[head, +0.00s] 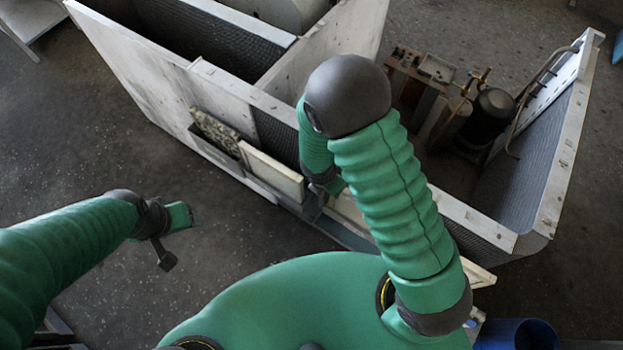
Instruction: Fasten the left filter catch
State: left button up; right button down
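The blower housing (150,85) is a large open-topped grey metal box across the upper part of the head view. On its near side a slot holds a grey-brown, rough filter panel (215,130) and a cream filter panel (272,172) side by side. I cannot make out the left filter catch; it is too small or hidden.
Inside the housing's right bay stand a dark compressor (490,118), copper pipes and a brown electrical part (418,70). A blue cylindrical bin (517,335) stands at the lower right. The floor between my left arm and the housing is clear.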

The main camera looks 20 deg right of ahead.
jog(key=shift+d, duration=0.35)
dwell(0.6)
